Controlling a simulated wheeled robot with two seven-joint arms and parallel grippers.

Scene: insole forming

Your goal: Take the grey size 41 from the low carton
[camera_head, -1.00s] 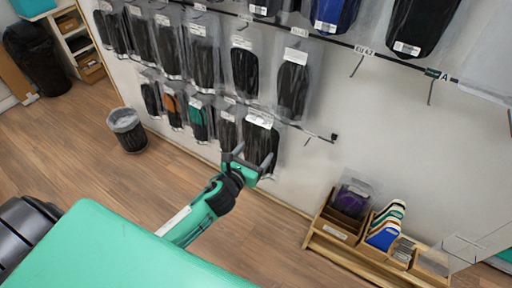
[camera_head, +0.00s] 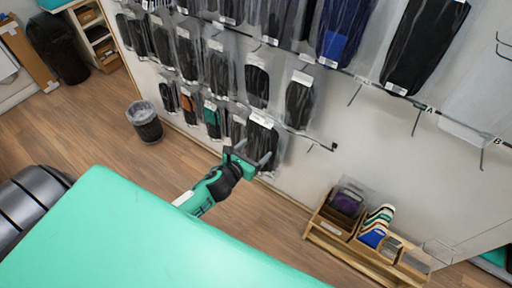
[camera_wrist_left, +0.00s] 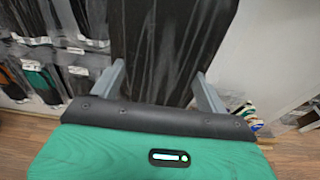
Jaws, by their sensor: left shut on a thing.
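My left gripper (camera_head: 252,158) is in front of the wall of hanging packs, low in the middle of the head view. It is shut on a dark insole pack (camera_head: 262,136), which rises above the fingers with a white label at its top. In the left wrist view the dark pack (camera_wrist_left: 168,50) stands upright between the two grey fingers (camera_wrist_left: 167,88); its label is out of that view and its size cannot be read. Small open cartons (camera_head: 347,203) stand in a low wooden rack at the lower right. My right gripper is not in view.
Clear packs with dark insoles (camera_head: 257,84) hang in rows on wall rails. The low wooden rack (camera_head: 352,255) also holds colored cards (camera_head: 375,228). A grey bin (camera_head: 145,121) stands at left. Wooden floor (camera_head: 110,140) between is free. A green surface (camera_head: 150,235) fills the front.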

